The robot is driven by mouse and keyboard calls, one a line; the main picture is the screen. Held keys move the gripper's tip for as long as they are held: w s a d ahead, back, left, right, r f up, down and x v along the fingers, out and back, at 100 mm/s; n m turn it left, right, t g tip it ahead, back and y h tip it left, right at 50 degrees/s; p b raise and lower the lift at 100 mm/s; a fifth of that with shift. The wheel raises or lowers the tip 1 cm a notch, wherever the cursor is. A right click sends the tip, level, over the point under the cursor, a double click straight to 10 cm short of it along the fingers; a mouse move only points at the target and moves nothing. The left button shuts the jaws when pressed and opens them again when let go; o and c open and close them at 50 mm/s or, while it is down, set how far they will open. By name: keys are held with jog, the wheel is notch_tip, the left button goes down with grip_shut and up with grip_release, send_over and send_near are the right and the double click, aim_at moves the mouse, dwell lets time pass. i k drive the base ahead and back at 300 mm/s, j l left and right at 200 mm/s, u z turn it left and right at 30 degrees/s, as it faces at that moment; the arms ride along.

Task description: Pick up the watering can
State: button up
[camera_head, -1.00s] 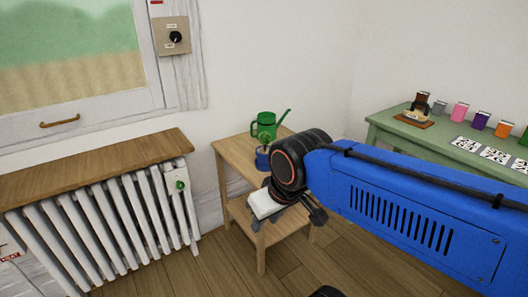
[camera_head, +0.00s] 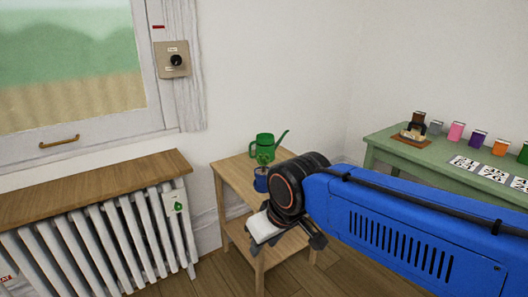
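The green watering can (camera_head: 263,146) stands upright on the top of a small wooden side table (camera_head: 229,170), its spout pointing right and its handle on the left. A blue pot (camera_head: 261,180) with a bit of green above it stands in front of the can and covers part of it. My gripper (camera_head: 290,246) hangs at the end of my blue arm in front of the table's right side, apart from the can and nearer the camera. Its dark fingers are partly hidden by the wrist, so their opening is unclear.
A white radiator (camera_head: 110,240) with a wooden shelf (camera_head: 95,187) stands at the left under a window. A green table (camera_head: 400,158) at the right holds several coloured containers and patterned cards. The white wall is close behind the side table.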

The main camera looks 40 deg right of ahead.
aim_at(265, 143)
jog(key=j+z, duration=0.15)
jog(key=z, duration=0.25)
jog(key=i+j+z, duration=0.15)
jog(key=z, duration=0.25)
jog(key=j+z, duration=0.15)
jog(key=z, duration=0.2)
jog(key=j+z, duration=0.15)
jog(key=j, duration=0.55)
jog(key=j+z, duration=0.15)
jog(key=j, duration=0.5)
jog(key=j+z, duration=0.2)
jog(key=j, duration=0.5)
jog(key=k+j+z, duration=0.15)
jog(key=j, duration=0.5)
